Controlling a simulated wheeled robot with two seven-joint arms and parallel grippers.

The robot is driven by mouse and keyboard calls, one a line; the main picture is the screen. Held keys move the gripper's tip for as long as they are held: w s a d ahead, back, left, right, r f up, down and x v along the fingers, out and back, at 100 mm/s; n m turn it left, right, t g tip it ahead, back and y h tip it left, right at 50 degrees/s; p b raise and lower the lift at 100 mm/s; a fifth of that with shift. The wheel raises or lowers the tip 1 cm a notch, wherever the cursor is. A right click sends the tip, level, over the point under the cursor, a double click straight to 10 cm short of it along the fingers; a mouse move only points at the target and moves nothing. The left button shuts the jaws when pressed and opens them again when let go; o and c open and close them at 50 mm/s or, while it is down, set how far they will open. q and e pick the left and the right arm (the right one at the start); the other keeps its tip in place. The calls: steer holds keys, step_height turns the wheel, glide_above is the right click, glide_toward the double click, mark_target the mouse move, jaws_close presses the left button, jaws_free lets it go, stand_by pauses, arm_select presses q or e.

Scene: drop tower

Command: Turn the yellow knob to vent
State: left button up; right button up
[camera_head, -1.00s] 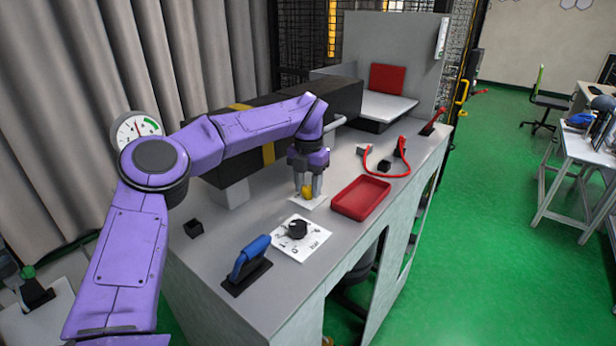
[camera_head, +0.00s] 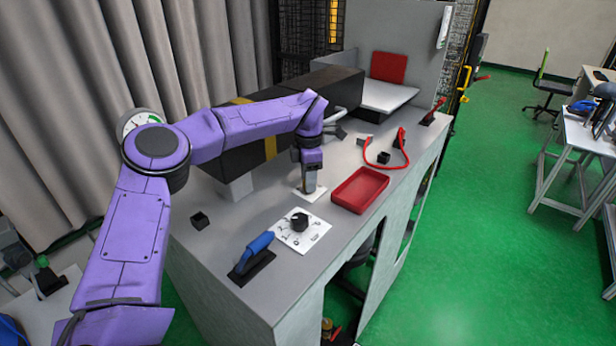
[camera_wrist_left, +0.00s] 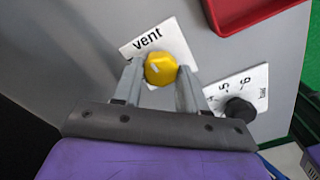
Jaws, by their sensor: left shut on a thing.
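The yellow knob (camera_wrist_left: 161,68) sits on a white plate (camera_wrist_left: 178,38) marked "vent" in the left wrist view. A small pale mark shows on the knob's top, toward its left side. My left gripper (camera_wrist_left: 160,75) has one finger on each side of the knob and is shut on it. In the head view, my left gripper (camera_head: 308,188) points down over the white plate (camera_head: 313,196) and its fingers hide the knob. My right gripper is not in view.
A black dial (camera_head: 299,221) on a numbered plate and a blue-handled lever (camera_head: 254,250) stand nearer on the bench. A red tray (camera_head: 360,190) lies right of my gripper. A red cable loop (camera_head: 388,163) lies behind it. A round gauge (camera_head: 138,122) shows behind my arm.

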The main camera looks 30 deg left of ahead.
arm_select(q)
steer(key=shift+d+f+m, duration=0.1)
steer(key=shift+f+m, duration=0.1)
steer(key=shift+m, duration=0.5)
steer(key=o, duration=0.8)
steer(key=shift+o, duration=1.3)
steer(key=shift+w+d, duration=0.1)
steer(key=shift+w, duration=0.05)
steer(key=shift+r, duration=0.1)
